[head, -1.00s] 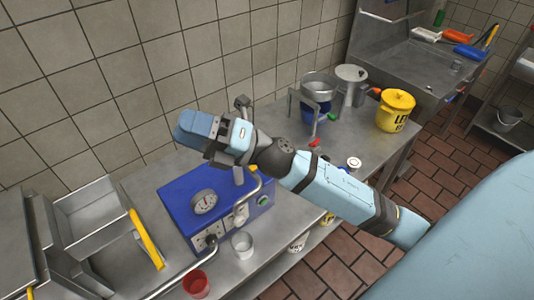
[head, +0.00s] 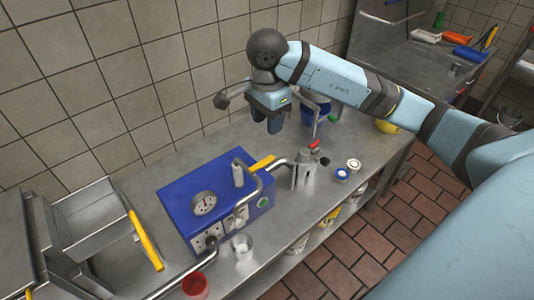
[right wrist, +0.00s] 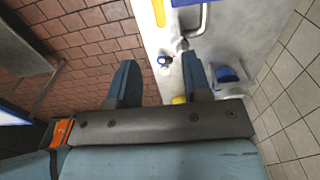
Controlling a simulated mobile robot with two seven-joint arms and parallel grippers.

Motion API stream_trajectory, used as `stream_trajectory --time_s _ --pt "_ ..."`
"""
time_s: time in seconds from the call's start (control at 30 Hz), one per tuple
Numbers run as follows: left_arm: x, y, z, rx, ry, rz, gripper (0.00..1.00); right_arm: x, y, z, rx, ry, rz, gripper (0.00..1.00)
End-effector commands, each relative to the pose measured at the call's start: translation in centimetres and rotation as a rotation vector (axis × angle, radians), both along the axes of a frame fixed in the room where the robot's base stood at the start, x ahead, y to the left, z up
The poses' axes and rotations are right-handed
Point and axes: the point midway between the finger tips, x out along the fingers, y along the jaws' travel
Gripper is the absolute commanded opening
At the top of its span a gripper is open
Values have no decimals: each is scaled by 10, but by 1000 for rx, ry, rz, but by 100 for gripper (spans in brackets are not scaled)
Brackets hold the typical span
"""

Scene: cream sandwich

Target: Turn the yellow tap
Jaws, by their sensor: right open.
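The yellow tap (head: 261,164) is a short yellow lever at the back right of the blue machine (head: 172,198), beside an upright grey cylinder. A yellow strip that looks like this lever shows at the top of the right wrist view (right wrist: 158,12). My right gripper (head: 267,121) hangs above the counter behind and right of the machine, fingers pointing down. It is apart from the tap. The right wrist view shows its two fingers (right wrist: 160,80) spread with nothing between them. My left gripper is not in view.
A grey metal device with a red lever (head: 302,170) stands right of the machine. Small tubs (head: 353,164), a white cup (head: 242,247) and a red cup (head: 196,286) stand near the front. My arm partly hides a blue pot (head: 322,111) and yellow bucket (head: 388,126).

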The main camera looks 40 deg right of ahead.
Motion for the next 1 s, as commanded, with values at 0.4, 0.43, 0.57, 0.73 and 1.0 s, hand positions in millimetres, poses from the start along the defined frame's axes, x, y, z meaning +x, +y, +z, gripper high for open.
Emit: stream_trajectory --time_s 0.4,0.43,0.57,0.73,1.0 --pt "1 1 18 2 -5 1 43 -1 1 -86 5 4 0 45" --pt "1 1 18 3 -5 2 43 -2 1 -91 4 4 0 45" --pt "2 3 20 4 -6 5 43 -1 1 -107 6 2 1 45" --pt "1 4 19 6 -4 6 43 -1 1 -116 5 0 1 45" --pt "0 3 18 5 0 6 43 -1 1 -117 5 0 2 42"
